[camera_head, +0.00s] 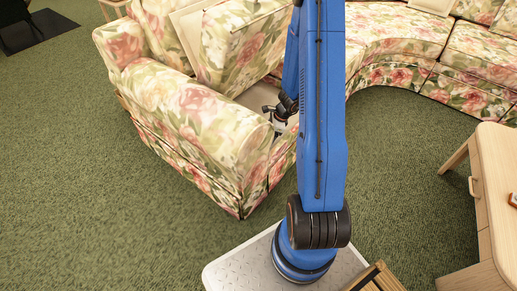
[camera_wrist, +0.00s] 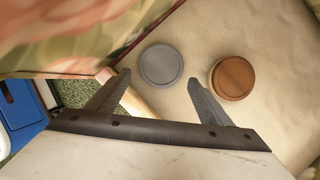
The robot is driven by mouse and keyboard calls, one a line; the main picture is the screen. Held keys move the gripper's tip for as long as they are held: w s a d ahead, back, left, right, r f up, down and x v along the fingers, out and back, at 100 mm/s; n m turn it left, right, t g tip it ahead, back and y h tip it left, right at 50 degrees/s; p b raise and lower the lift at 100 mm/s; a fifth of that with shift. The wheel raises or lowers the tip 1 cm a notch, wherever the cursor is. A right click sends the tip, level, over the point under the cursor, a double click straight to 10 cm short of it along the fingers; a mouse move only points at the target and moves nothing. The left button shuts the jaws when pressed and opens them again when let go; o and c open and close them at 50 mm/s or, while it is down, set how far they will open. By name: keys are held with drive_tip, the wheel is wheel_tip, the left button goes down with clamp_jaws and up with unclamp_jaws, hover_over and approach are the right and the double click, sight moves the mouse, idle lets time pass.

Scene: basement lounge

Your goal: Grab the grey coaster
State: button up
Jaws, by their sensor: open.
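The grey coaster (camera_wrist: 161,64) is a flat round disc in the wrist view, lying on a beige surface (camera_wrist: 270,50). My gripper (camera_wrist: 158,82) is open and empty, with its two dark fingers spread apart. The coaster appears just beyond the fingertips, between them in the picture, and nothing shows it being touched. In the head view my gripper (camera_head: 281,112) is small and partly hidden by my blue arm, beside the floral sofa's armrest. The coaster cannot be made out in the head view.
A round brown wooden piece (camera_wrist: 232,77) lies right of the coaster, near the right finger. The floral sofa (camera_head: 200,110) has a raised armrest beside my gripper. A wooden table (camera_head: 495,165) stands at the right. Green carpet (camera_head: 80,200) is clear at the left.

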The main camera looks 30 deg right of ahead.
drive_tip(key=shift+x, duration=2.7)
drive_tip(key=shift+w+a+r, duration=0.1)
drive_tip(key=shift+w, duration=0.05)
drive_tip(key=c, duration=0.7)
